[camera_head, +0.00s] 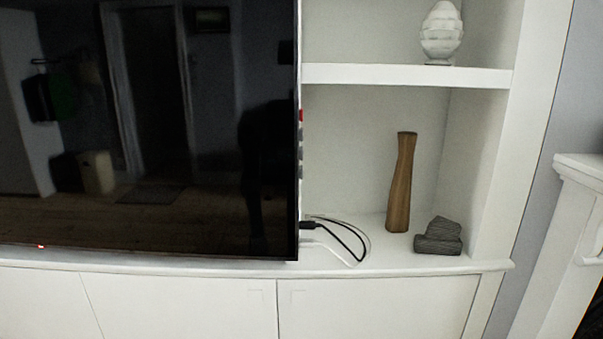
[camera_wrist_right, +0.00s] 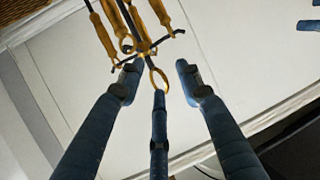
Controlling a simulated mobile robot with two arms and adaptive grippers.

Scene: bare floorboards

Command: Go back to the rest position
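My right gripper (camera_wrist_right: 158,82) is in the right wrist view, with its blue fingers spread apart and nothing clearly clamped between them. A stand of yellow-handled tools (camera_wrist_right: 128,28) with ring ends and a dark crossbar shows just past the fingertips. I cannot tell whether a finger touches it. Blue pieces like fingertips (camera_wrist_right: 308,25) at the upper right edge look like part of my left gripper; most of it is out of frame. Neither gripper shows in the head view.
A black television (camera_head: 150,130) stands before a white cabinet (camera_head: 375,303). To its right, shelves hold a wooden vase (camera_head: 401,185), dark grey blocks (camera_head: 438,238), and a white ornament (camera_head: 441,33). Cables (camera_head: 340,240) lie beside the television. A white mantel (camera_head: 575,190) stands at far right.

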